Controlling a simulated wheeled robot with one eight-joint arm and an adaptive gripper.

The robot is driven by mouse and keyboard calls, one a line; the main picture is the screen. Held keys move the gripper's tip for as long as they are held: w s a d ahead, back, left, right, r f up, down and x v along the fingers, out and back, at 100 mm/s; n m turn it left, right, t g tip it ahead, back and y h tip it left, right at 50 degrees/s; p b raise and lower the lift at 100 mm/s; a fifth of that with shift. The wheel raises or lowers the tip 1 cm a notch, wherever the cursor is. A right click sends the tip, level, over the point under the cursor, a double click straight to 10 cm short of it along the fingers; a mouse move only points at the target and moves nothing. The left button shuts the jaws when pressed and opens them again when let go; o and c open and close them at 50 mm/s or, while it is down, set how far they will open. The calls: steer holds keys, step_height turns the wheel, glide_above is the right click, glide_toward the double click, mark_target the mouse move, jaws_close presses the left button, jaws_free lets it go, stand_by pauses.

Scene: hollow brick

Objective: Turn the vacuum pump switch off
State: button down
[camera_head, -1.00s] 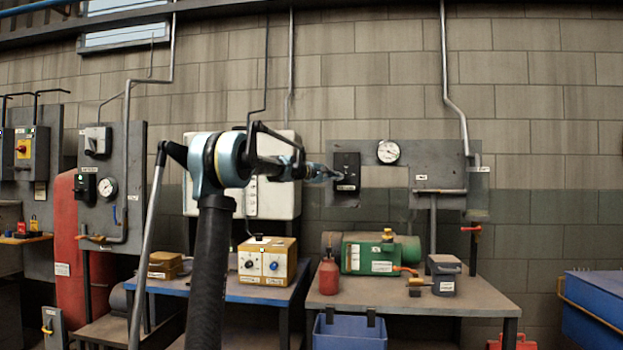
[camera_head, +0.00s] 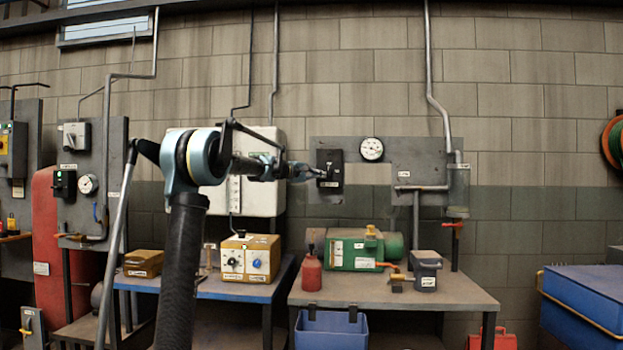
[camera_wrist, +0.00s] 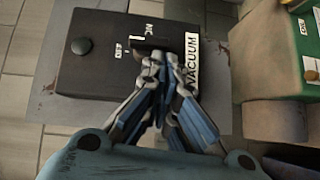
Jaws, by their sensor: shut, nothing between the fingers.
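In the wrist view the black box (camera_wrist: 95,62) fills the upper left, with a white VACUUM label (camera_wrist: 192,62) and small ON and OFF labels. A slot with a pale lever part (camera_wrist: 150,45) lies between those labels. My gripper (camera_head: 312,174) reaches the box from the left in the head view. In the wrist view my gripper (camera_wrist: 166,62) is shut and empty, its tips at the slot and partly hiding the lever. I cannot tell whether they touch it.
A round gauge (camera_head: 371,149) and pipes are on the panel to the right. Below, a workbench (camera_head: 400,292) holds a green pump (camera_head: 350,249), a red bottle (camera_head: 311,268) and a dark grey container (camera_head: 426,268). A white cabinet (camera_head: 262,197) is behind my arm.

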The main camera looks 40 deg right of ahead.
steer(key=w+a, duration=0.4)
steer(key=a, duration=0.8)
steer(key=shift+w+a, duration=0.15)
steer(key=shift+a, duration=0.15)
